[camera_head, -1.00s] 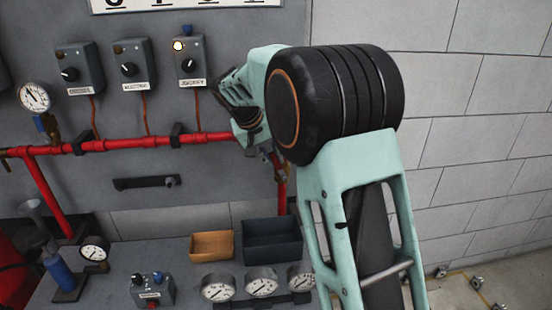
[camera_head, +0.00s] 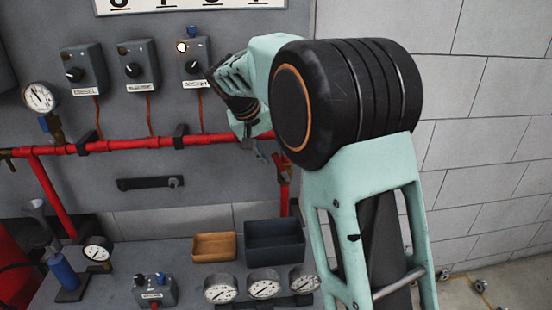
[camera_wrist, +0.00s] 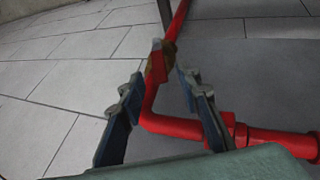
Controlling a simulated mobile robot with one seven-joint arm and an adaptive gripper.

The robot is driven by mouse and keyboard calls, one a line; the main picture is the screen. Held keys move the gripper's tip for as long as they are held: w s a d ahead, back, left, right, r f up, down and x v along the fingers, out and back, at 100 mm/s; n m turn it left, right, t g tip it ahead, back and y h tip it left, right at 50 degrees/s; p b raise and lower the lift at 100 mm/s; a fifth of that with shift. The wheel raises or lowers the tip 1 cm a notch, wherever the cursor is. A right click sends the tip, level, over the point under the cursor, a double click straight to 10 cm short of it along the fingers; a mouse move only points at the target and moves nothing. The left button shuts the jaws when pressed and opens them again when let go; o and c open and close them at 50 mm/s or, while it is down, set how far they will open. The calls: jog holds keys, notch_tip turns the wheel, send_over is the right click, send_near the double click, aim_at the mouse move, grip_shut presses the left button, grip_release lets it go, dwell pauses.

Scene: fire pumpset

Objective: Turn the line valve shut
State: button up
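The line valve shows in the wrist view as a brass body (camera_wrist: 169,48) with a red handle (camera_wrist: 156,62) on the red pipe. My gripper (camera_wrist: 160,88) is open. Its two blue-grey fingers stand apart, one on each side of the view, with the red handle and pipe showing between and beyond them. I cannot tell whether either finger touches the handle. In the head view my arm hides most of the gripper and the valve, near the right end of the red pipe (camera_head: 110,146).
Control boxes (camera_head: 136,66) and a pressure gauge (camera_head: 39,97) are on the grey panel at left. Below, the bench holds an orange tray (camera_head: 214,247), a dark tray (camera_head: 274,241), several gauges (camera_head: 264,284) and a switch box (camera_head: 154,291). A block wall (camera_head: 480,130) is at right.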

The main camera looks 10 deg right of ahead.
jog(key=v, duration=0.8)
jog(key=shift+r, duration=0.15)
jog(key=shift+s, duration=0.1)
